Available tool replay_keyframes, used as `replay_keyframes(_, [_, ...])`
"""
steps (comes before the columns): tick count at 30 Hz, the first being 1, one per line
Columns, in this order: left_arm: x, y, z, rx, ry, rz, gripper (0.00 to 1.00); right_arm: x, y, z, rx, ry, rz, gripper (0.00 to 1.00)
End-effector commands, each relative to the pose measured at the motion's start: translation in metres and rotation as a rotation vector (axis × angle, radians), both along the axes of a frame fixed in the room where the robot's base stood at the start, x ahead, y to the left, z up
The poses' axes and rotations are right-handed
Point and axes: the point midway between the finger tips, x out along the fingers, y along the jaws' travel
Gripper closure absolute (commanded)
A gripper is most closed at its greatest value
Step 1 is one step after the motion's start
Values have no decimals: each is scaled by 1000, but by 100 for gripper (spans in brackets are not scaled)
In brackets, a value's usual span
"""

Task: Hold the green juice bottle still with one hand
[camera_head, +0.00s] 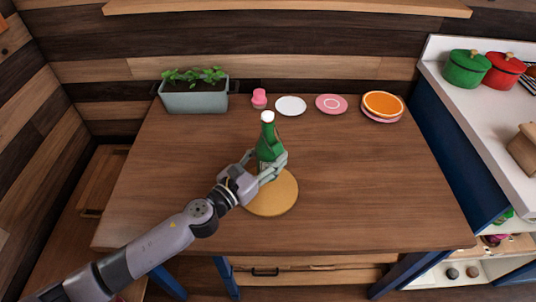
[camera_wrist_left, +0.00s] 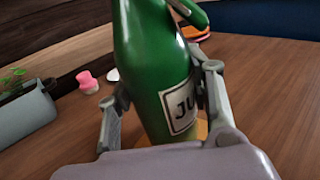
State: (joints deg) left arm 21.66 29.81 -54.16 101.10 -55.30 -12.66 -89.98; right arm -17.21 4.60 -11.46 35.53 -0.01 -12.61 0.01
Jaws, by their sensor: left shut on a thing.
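The green juice bottle (camera_head: 268,140) with a white cap stands upright near the middle of the table, at the far side of a round tan board (camera_head: 273,202). My left gripper (camera_head: 267,170) is shut around the lower part of the bottle. In the left wrist view the bottle (camera_wrist_left: 150,60) fills the middle, with a finger on each side of it and part of its "JU" label showing. The bottle's base is hidden by my gripper in both views. My right gripper is not in view.
A planter (camera_head: 194,98), a pink cup (camera_head: 259,98), a white plate (camera_head: 291,106), a pink plate (camera_head: 331,104) and an orange plate (camera_head: 383,103) line the table's back edge. Green (camera_head: 465,70) and red (camera_head: 504,70) pots stand on the right counter. The table's right side is clear.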

Motion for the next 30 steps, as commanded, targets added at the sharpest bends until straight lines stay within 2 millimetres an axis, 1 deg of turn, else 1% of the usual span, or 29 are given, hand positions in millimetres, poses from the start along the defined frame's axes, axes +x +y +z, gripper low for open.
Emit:
replay_keyframes(1, [0, 0, -5, -1, -2, 0, 98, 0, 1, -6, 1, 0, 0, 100])
replay_keyframes(24, [0, 0, -51, 0, -2, -1, 98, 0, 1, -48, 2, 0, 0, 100])
replay_keyframes(30, [0, 0, -58, 0, -2, -1, 98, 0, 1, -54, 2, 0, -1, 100])
